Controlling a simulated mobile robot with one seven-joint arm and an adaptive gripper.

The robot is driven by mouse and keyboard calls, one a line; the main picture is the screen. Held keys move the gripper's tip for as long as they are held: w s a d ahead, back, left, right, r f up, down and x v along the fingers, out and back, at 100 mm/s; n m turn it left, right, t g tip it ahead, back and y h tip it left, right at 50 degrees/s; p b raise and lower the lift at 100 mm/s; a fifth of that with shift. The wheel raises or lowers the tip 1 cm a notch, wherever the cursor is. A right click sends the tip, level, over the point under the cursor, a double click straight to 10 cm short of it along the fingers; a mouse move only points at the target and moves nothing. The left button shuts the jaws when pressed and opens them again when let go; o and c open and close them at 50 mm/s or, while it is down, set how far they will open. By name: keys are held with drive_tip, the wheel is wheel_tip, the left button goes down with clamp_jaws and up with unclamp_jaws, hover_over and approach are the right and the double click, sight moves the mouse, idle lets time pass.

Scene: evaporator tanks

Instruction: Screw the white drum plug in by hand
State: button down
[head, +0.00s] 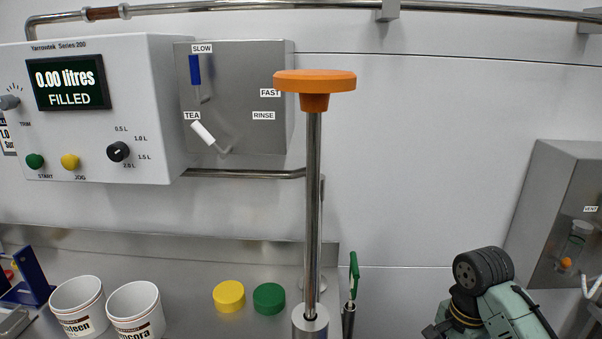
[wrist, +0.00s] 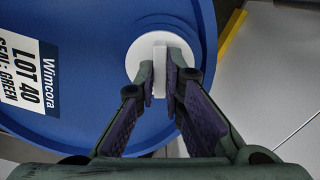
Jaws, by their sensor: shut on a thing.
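In the wrist view, the white drum plug (wrist: 141,50) is a round disc with a raised bar across its middle. It lies against the top of the blue drum (wrist: 95,110), close to the rim. How deep it sits in the drum cannot be told. My gripper (wrist: 162,80) has one finger on each side of the raised bar and is shut on it. The fingers hide the lower right part of the plug. The gripper, plug and drum do not show in the head view.
A Wimcora label (wrist: 38,75), reading LOT 40 and SEAL: GREEN, lies on the drum. In the head view, yellow (head: 229,296) and green (head: 269,298) caps and two white tubs (head: 136,312) stand on the counter. A steel post with an orange top (head: 315,82) rises centrally.

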drive_tip(key=m, duration=0.3)
drive_tip(key=shift+m, duration=1.9)
drive_tip(key=m, duration=0.3)
drive_tip(key=c, duration=1.6)
unclamp_jaws()
